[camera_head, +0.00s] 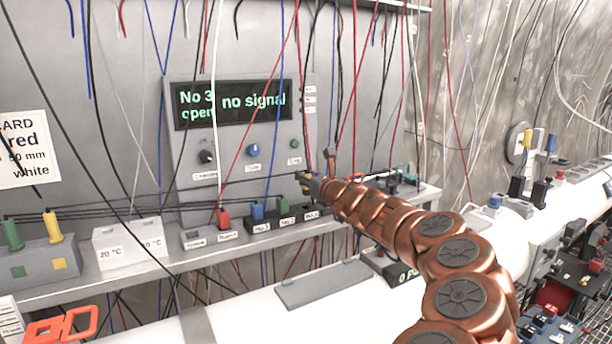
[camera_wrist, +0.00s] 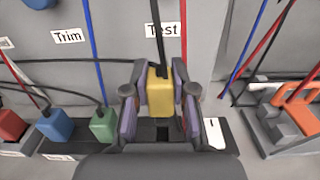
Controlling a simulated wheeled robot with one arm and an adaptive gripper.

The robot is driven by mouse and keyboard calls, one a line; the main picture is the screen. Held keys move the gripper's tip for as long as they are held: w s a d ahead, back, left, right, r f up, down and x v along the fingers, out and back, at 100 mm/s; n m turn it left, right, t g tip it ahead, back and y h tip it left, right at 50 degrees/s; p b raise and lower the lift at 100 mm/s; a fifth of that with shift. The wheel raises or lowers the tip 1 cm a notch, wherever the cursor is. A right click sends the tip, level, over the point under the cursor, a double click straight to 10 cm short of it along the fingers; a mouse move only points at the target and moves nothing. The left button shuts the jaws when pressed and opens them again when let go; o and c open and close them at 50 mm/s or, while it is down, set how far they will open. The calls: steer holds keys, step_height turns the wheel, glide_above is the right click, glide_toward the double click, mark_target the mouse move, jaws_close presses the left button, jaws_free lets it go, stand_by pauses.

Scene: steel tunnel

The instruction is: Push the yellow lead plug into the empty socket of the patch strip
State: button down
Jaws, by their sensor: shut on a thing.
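The yellow lead plug (camera_wrist: 160,88) is upright between the two fingers of my gripper (camera_wrist: 158,108), which is shut on it. Its black lead rises from the top. A dark square opening, the empty socket (camera_wrist: 163,133), shows just below and in front of the plug. The plug looks apart from it, but I cannot tell the exact gap. The patch strip (camera_head: 286,223) holds a blue plug (camera_wrist: 55,125) and a green plug (camera_wrist: 103,123) to the left. In the head view, my gripper (camera_head: 306,184) and the yellow plug (camera_head: 304,176) are above the strip's right end.
A red plug (camera_head: 223,217) stands in a separate grey box left of the strip. The display (camera_head: 232,103) reads "No 3 open" and "no signal". Many loose wires hang in front of the panel. An orange-handled item (camera_wrist: 298,98) lies right of the strip.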

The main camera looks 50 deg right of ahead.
mark_target(307, 195)
steer(key=shift+f+b, duration=0.8)
steer(key=shift+f, duration=0.6)
steer(key=shift+p, duration=0.55)
stand_by(0.8)
steer(key=shift+f+b, duration=1.5)
steer(key=shift+f, duration=0.05)
steer(key=c, duration=0.9)
jaws_free()
steer(key=shift+o, duration=0.2)
steer(key=shift+s, duration=0.15)
steer(key=v, duration=1.1)
steer(key=shift+s+a, duration=0.25)
steer(key=shift+s, duration=0.05)
steer(key=shift+a, duration=0.1)
